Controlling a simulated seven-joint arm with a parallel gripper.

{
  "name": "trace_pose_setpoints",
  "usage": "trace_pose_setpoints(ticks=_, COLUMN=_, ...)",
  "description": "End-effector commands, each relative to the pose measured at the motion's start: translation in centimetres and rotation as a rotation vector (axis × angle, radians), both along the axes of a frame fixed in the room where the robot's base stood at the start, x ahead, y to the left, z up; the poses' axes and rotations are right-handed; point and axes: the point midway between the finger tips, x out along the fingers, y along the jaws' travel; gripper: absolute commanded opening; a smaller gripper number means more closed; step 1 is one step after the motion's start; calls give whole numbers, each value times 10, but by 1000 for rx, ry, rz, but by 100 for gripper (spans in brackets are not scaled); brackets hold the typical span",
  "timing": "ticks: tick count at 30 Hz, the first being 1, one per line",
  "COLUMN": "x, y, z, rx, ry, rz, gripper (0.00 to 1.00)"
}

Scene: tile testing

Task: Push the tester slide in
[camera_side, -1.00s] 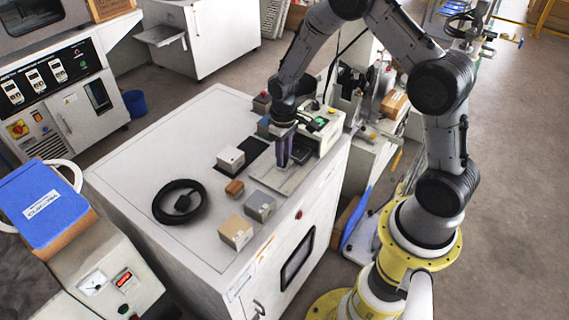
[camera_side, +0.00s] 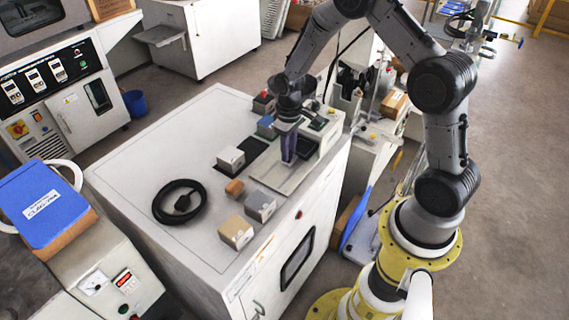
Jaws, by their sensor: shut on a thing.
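The tester (camera_side: 326,128) is a pale box with a dark top panel at the back right of the white cabinet. Its slide (camera_side: 276,178) is a flat grey plate that sticks out from the front of the tester toward the lower left. My gripper (camera_side: 289,160) points down over the slide, close to the tester's front. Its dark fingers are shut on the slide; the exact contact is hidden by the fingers. I cannot tell how far the slide reaches into the tester.
A light block (camera_side: 231,158) sits by a black pad (camera_side: 256,149). A black cable coil (camera_side: 179,202) lies farther left. The cabinet's (camera_side: 150,170) left side is clear.

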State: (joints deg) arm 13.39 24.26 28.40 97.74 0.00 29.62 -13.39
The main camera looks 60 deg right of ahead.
Motion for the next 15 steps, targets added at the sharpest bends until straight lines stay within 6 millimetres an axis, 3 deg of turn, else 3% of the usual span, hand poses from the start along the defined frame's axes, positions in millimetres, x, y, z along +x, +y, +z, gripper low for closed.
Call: trace_pose_setpoints(ticks=15, x=1, y=-25, z=1, rx=-1, ry=-4, rz=-2, gripper=0)
